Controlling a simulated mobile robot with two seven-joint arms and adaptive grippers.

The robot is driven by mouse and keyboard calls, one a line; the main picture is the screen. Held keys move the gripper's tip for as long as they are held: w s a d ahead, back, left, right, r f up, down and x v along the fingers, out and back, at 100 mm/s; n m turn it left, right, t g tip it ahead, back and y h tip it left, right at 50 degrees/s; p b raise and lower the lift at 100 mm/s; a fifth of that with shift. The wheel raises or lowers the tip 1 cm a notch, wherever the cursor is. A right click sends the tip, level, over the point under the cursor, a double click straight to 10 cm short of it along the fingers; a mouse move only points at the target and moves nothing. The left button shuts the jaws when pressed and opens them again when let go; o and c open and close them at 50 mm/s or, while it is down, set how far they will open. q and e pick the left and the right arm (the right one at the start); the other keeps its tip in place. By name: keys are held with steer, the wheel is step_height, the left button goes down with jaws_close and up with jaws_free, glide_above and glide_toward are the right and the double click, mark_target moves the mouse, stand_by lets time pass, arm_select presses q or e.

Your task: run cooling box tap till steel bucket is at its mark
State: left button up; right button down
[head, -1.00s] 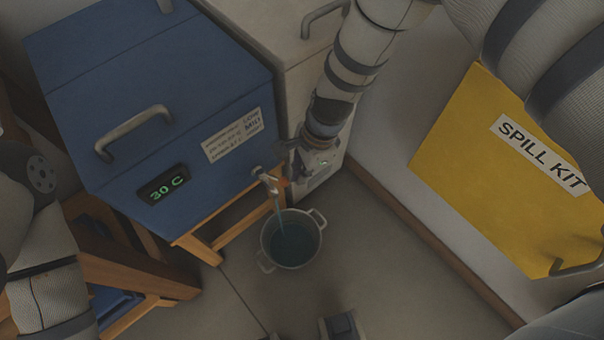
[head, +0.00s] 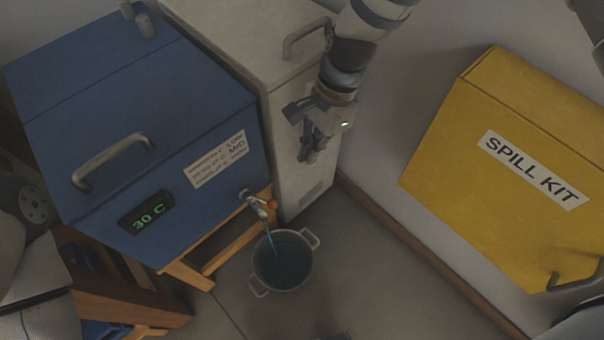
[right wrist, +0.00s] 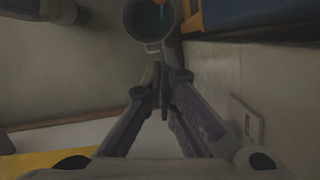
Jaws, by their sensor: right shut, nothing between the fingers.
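The blue cooling box (head: 150,130) stands on a wooden stand, its display reading 30 C. Water covers the bucket's bottom; I cannot make out the mark inside. The bucket also shows at the top of the right wrist view (right wrist: 150,22). My right gripper (head: 308,156) is shut and empty, above and right of the tap, apart from it, in front of the pale cabinet. My left gripper is not in view.
A pale cabinet (head: 245,45) stands right of the cooling box. A yellow spill kit box (head: 490,190) is on the wall at right. The wooden stand (head: 230,240) is close behind the bucket. Floor right of the bucket is clear.

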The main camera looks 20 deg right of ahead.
mark_target(261, 200)
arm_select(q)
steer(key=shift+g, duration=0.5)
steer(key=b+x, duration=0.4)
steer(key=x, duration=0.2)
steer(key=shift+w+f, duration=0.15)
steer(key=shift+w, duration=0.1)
arm_select(e)
steer(key=a+f+n, duration=0.1)
steer(key=a+f, duration=0.1)
steer(key=f, duration=0.3)
steer(key=s+a+f, duration=0.1)
steer(key=a+f, duration=0.2)
steer(key=f, duration=0.2)
steer(key=shift+a+f+n, duration=0.2)
steer(key=shift+a+n, duration=0.05)
steer(key=shift+n, duration=0.15)
arm_select(q)
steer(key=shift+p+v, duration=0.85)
steer(key=shift+p, duration=0.15)
arm_select(e)
steer(key=shift+s+a+f+m, duration=0.1)
steer(key=shift+s+a+m, duration=0.45)
steer(key=shift+s+m, duration=0.15)
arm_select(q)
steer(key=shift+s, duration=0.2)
arm_select(e)
steer(key=shift+w, duration=0.15)
